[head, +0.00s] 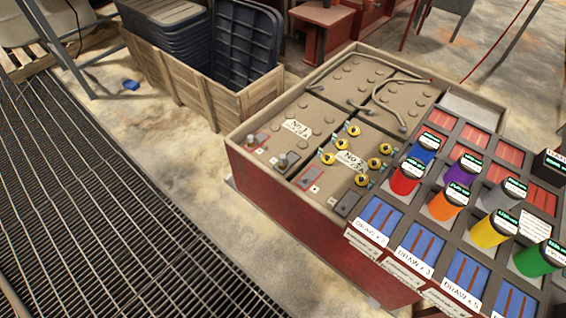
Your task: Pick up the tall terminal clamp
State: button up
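A grey terminal piece with an upright round post (282,161) stands on the near left battery, by the front rim of the red case (300,213). It looks the tallest of the grey pieces there, but it is small and I cannot be sure it is the tall terminal clamp. My gripper is not in view.
Several yellow caps (327,157) stand on the No.2 battery. A rack with coloured cylinders (406,176) rises close on the right. A wooden crate (190,100) holds dark bins behind left. Floor grating (100,200) lies left; bare floor separates it from the case.

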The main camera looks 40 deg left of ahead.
aim_at(282, 163)
jog(key=i+j, duration=0.15)
jog(key=j, duration=0.25)
jog(key=i+j, duration=0.1)
jog(key=j, duration=0.35)
jog(key=i+j, duration=0.15)
jog(key=j, duration=0.25)
jog(key=i+j, duration=0.1)
jog(key=j, duration=0.3)
jog(key=i+j, duration=0.15)
jog(key=j, duration=0.3)
jog(key=i+j, duration=0.1)
jog(key=j, duration=0.3)
jog(key=i+j, duration=0.15)
jog(key=j, duration=0.3)
jog(key=i+j, duration=0.1)
jog(key=j, duration=0.3)
